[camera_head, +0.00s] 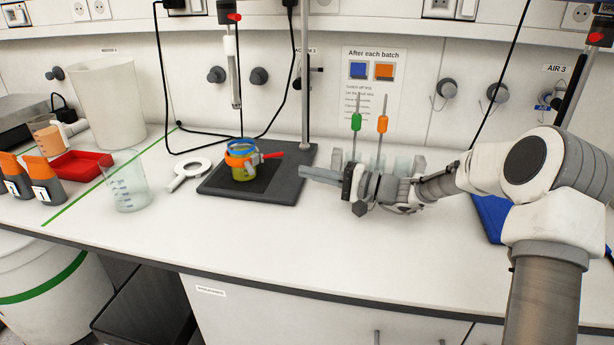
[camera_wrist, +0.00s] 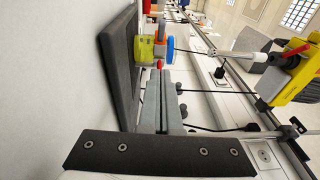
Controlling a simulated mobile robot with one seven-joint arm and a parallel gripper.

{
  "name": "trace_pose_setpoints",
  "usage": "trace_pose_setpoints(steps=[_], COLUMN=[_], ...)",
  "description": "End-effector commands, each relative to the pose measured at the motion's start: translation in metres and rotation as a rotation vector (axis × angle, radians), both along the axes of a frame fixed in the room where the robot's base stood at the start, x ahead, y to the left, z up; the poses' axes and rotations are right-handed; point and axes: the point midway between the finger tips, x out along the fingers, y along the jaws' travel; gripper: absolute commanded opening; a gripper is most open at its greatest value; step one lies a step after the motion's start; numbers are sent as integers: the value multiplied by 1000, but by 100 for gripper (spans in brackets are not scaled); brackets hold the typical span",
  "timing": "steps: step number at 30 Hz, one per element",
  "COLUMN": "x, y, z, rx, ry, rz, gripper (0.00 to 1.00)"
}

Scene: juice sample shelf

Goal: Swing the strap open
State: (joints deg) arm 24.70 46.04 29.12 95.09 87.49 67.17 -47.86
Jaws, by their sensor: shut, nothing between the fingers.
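A yellow-green jar (camera_head: 243,174) with a blue rim (camera_head: 242,145) stands upright on the dark base plate of a stand. An orange strap (camera_head: 236,160) goes around its upper part, with a red lever (camera_head: 272,155) pointing right. I cannot tell whether the strap is latched. My gripper (camera_head: 302,172) is shut and empty, right of the jar and apart from it, fingers pointing left. In the wrist view the shut fingers (camera_wrist: 165,74) point toward the jar (camera_wrist: 145,48), with the orange strap (camera_wrist: 162,28) and red lever tip (camera_wrist: 159,64) just beyond the fingertips.
The dark base plate (camera_head: 215,186) carries an upright rod (camera_head: 306,80). Green and orange-handled tools (camera_head: 356,122) stand in a rack behind my gripper. The bench front (camera_head: 300,240) is clear.

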Motion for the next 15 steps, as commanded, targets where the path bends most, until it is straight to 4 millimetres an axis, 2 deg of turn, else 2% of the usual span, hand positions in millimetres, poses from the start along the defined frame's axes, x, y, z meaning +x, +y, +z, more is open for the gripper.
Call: trace_pose_setpoints(steps=[1, 9, 15], x=[2, 19, 6], y=[13, 68, 92], z=[-2, 0, 2], rx=[0, 0, -3], ry=[0, 0, 2], rz=[5, 5, 3], gripper=[0, 0, 0])
